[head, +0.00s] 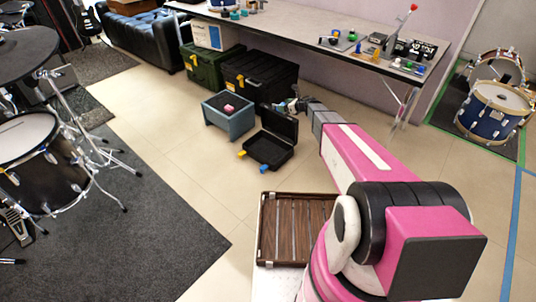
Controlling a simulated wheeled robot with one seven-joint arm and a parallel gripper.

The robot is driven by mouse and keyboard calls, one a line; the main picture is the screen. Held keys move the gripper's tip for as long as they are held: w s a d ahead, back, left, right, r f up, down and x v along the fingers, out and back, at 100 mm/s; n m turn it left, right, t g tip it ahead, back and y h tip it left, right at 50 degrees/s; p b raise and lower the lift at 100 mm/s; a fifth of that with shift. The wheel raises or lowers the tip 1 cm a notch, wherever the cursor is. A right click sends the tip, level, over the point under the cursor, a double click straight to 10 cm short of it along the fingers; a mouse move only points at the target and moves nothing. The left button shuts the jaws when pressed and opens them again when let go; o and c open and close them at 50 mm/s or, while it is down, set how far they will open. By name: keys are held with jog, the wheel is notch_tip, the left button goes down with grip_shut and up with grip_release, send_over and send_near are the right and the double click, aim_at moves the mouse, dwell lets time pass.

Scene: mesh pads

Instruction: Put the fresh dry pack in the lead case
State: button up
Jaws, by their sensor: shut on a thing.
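An open black case (270,149) lies on the floor, its lid raised at the back and yellow and blue pieces at its front; I take it for the lead case. My gripper (290,105) is just above the raised lid's edge, at the far end of my pink arm. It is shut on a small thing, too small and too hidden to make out. I cannot tell whether that is the fresh dry pack. A small pink block (228,107) rests on the dark top of a grey-blue box (229,125), left of the case.
A brown slatted tray (292,228) is close in front of me. Green (207,68) and black (257,78) chests stand behind the case, under a long table (300,37). Drums stand at left and right. The tiled floor left of the tray is clear.

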jog(key=w+a+f, duration=0.3)
jog(key=a+f, duration=0.8)
jog(key=f, duration=0.5)
jog(key=w+a+f, duration=0.2)
jog(key=a+f, duration=0.9)
jog(key=f, duration=0.6)
send_over(263, 150)
jog(key=f, duration=0.6)
jog(key=shift+w+a+f, duration=0.15)
jog(key=shift+w, duration=0.15)
jog(key=shift+f, duration=1.95)
jog(key=shift+f, duration=0.15)
jog(key=o, duration=0.9)
jog(key=shift+o, duration=0.2)
jog(key=shift+s+r, duration=0.1)
jog(key=shift+r, duration=0.1)
jog(key=v, duration=0.7)
jog(key=shift+s, duration=0.15)
